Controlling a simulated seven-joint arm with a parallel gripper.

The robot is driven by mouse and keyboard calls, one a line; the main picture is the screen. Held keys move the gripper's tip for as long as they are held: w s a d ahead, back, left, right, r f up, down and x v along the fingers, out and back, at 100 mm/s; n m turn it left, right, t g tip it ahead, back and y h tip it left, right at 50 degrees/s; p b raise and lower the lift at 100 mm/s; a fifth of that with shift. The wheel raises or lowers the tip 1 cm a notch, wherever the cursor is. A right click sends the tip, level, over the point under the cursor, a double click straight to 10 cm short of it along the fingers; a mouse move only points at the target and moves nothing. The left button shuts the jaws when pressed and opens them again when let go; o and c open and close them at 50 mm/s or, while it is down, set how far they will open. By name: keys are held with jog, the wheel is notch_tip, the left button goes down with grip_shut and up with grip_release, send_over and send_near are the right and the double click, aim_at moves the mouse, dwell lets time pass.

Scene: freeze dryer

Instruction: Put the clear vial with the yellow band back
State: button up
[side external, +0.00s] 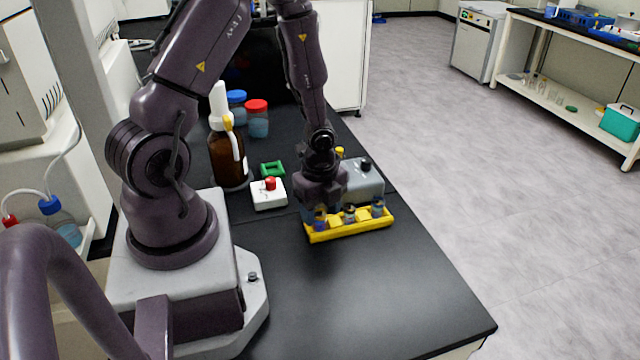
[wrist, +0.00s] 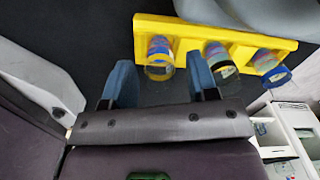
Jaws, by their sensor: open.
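A yellow rack (side external: 348,230) stands on the black bench and holds several small vials in a row. It also shows at the top of the wrist view (wrist: 148,27). The wrist view shows a left vial (wrist: 158,58) with a yellowish ring, a middle vial (wrist: 219,60) and a right vial (wrist: 270,66). I cannot tell surely which is the clear one with the yellow band. My gripper (wrist: 160,75) is open, its two blue fingers on either side of the left vial's line. In the side view my gripper (side external: 317,208) is at the rack's left end, partly hiding that vial.
A white box with a red button (side external: 269,192), a green frame (side external: 272,169) and a brown bottle (side external: 228,158) are to the left. The bench in front is clear.

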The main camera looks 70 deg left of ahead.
notch_tip(320, 180, up, 11)
notch_tip(320, 180, up, 12)
jog(key=r+n+t+y, duration=0.1)
jog(key=n+t+y, duration=0.15)
jog(key=n, duration=0.55)
send_over(320, 209)
jog(key=d, duration=0.6)
jog(key=s+d+r+n+t+h, duration=0.2)
jog(key=s+d+r+n+t, duration=0.1)
jog(key=s+d+r+n, duration=0.2)
notch_tip(320, 209, up, 2)
jog(key=shift+s+d+n, duration=0.3)
jog(key=shift+s+n, duration=0.2)
jog(key=shift+n, duration=0.3)
jog(key=shift+h, duration=0.25)
